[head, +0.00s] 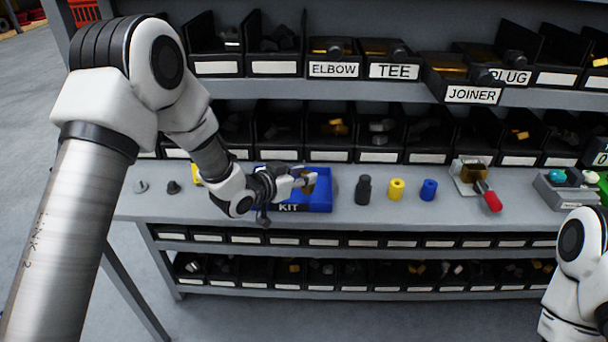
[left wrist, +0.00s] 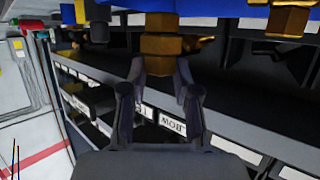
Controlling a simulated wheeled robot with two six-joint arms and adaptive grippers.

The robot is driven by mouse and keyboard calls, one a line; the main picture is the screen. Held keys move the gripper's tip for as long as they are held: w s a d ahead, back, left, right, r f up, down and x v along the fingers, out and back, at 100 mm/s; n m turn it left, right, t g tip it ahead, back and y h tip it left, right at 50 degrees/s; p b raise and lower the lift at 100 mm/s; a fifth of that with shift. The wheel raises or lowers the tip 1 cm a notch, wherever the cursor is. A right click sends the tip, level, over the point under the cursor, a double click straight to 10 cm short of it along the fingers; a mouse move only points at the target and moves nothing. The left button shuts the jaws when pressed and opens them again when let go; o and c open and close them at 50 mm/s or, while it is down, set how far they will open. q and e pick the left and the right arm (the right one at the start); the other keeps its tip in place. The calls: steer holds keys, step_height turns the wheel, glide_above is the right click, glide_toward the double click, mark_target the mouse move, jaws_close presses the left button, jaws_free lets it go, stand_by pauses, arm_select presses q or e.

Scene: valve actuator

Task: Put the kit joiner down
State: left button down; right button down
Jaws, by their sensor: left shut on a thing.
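My left gripper (head: 303,178) is at the blue KIT tray (head: 320,205) and shut on the kit joiner, a brass piece with a hexagonal section. The joiner (head: 310,184) shows small at the fingertips in the head view, over the tray. In the left wrist view the joiner (left wrist: 160,54) sits between the two fingers (left wrist: 160,85). I cannot tell whether it touches the tray floor. Part of the blue tray (left wrist: 228,12) shows at the top of that view. My right arm enters at the right edge, its gripper out of view.
Right of the tray stand a black cylinder (head: 363,190), a yellow one (head: 396,189) and a blue one (head: 429,189). A valve with a red handle (head: 490,200) is farther right. Bins labelled JOINER (head: 473,95) and TEE (head: 394,71) are on the shelf above. Another brass piece (left wrist: 288,22) shows near the tray.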

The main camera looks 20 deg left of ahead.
arm_select(q)
steer(key=w, duration=0.4)
steer(key=shift+a+f, duration=0.2)
steer(key=shift+a, duration=0.1)
steer(key=shift+w+a+f+p, duration=0.1)
steer(key=shift+w+f+p, duration=0.15)
steer(key=shift+p, duration=0.1)
step_height(320, 180, down, 2)
steer(key=shift+s+f+p, duration=0.1)
steer(key=shift+f+p, duration=0.1)
steer(key=shift+p, duration=0.15)
steer(key=shift+f, duration=0.4)
steer(key=shift+f, duration=0.1)
steer(key=c, duration=0.8)
jaws_free()
steer(key=shift+c, duration=0.2)
